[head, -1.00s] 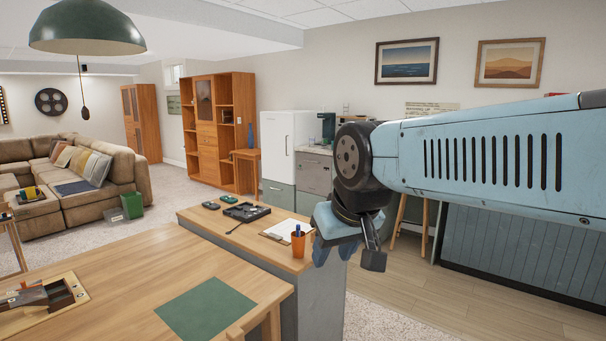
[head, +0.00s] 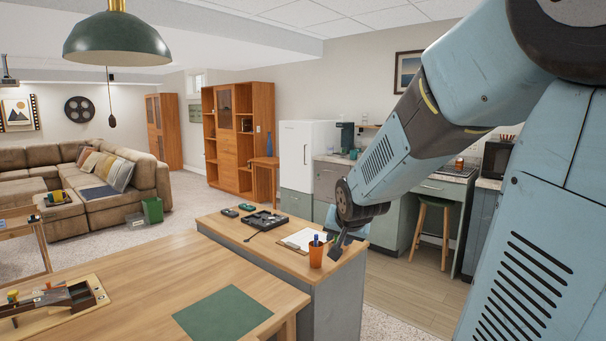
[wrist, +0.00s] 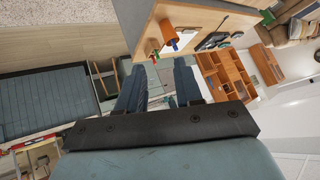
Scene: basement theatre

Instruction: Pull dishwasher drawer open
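A grey drawer-front unit (head: 328,176) stands along the back wall, right of the white fridge; it may be the dishwasher, but I cannot tell for sure. Its front looks shut, and its lower part is partly hidden by my arm and the island. My gripper (wrist: 160,66) shows in the wrist view with its two blue-grey fingers apart and nothing visible between them. In the head view the gripper is mostly hidden behind my wrist, beside the island's right end, well short of the kitchen units.
The wooden-topped island (head: 222,228) carries a clipboard (head: 300,240), an orange cup (head: 315,254) of pens and a black tray (head: 264,222). A stool (head: 433,226) stands under the counter at right. Wooden floor (head: 405,290) lies clear between island and kitchen.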

